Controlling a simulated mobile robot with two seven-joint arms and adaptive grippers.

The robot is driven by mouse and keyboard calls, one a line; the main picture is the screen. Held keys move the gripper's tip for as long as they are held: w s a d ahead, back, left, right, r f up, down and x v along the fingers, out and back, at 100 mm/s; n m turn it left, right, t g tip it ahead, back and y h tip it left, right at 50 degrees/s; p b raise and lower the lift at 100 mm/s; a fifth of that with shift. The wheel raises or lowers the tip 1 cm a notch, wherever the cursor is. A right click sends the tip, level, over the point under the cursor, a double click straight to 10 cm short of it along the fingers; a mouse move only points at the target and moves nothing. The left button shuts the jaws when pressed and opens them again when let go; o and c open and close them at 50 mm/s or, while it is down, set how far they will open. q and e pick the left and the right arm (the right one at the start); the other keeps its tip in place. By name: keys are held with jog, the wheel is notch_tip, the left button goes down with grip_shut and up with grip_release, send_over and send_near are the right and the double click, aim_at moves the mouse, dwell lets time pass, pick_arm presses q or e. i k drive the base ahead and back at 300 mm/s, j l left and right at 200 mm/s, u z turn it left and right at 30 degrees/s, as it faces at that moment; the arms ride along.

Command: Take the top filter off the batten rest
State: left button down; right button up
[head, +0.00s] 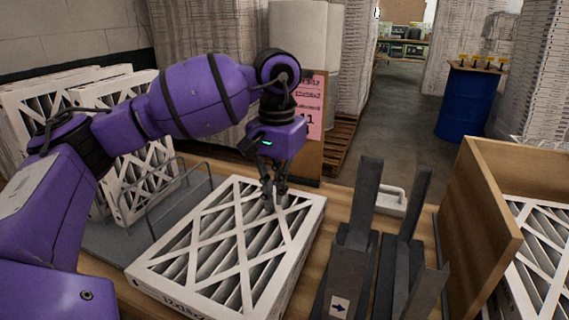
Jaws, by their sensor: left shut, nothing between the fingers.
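A white-framed pleated filter (228,248) with a lattice face lies flat in the middle of the table, with size print on its near edge. My left gripper (273,203) points down over the far right part of this filter, near the far edge. Its fingers are shut with nothing between them. The fingertips are at or just above the face; I cannot tell if they touch. What supports the filter is hidden beneath it, so battens and any filter below do not show clearly. My right gripper is not in view.
Upright filters (135,175) stand in a wire rack (150,215) on the left. A dark grey slotted stand (350,265) with tall uprights is right of the filter. A wooden box (478,215) with filters (540,255) stands far right. A white handled item (392,200) lies behind the stand.

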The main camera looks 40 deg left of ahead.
aim_at(230, 258)
jog(key=i+j, duration=0.65)
jog(key=i, duration=0.1)
